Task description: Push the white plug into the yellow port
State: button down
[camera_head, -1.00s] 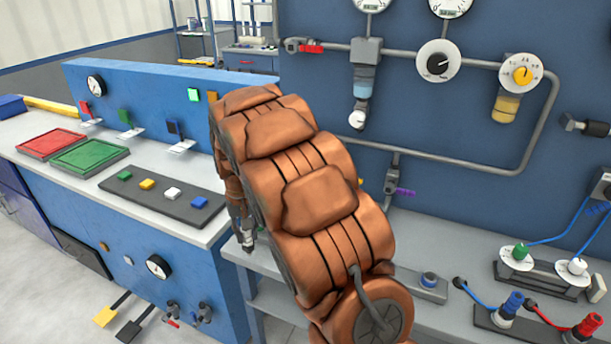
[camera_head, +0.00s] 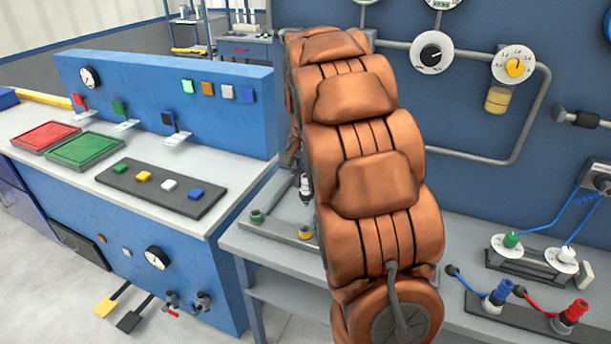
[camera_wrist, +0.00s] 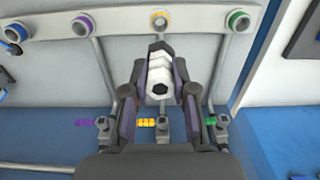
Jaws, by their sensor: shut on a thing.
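The white plug (camera_wrist: 159,76) is between the fingers of my gripper (camera_wrist: 160,68) in the wrist view. My gripper is shut on it. The yellow port (camera_wrist: 160,20), a ring on a grey base, lies just past the plug's far end in that view. I cannot tell the height gap between them; they look apart. In the head view my arm hides most of the gripper, and the yellow port (camera_head: 305,232) shows at the arm's left edge.
A green port (camera_wrist: 238,20) is to the right of the yellow one, and a purple port (camera_wrist: 83,25) and a blue port (camera_wrist: 15,32) are to its left. Purple, yellow and green valve handles (camera_wrist: 146,122) lie nearer. A blue console (camera_head: 165,100) stands left.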

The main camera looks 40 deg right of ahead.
aim_at(305, 203)
jog(key=shift+f+b, duration=0.9)
jog(key=shift+f, duration=2.9)
jog(key=shift+a, duration=0.15)
jog(key=shift+s+f+b, duration=0.1)
jog(key=shift+f+b, duration=0.7)
jog(key=shift+f, duration=0.85)
jog(key=c, duration=0.9)
grip_release()
jog(key=shift+o, duration=0.2)
jog(key=shift+r, duration=0.1)
notch_tip(305, 203, up, 12)
jog(key=shift+f, duration=0.1)
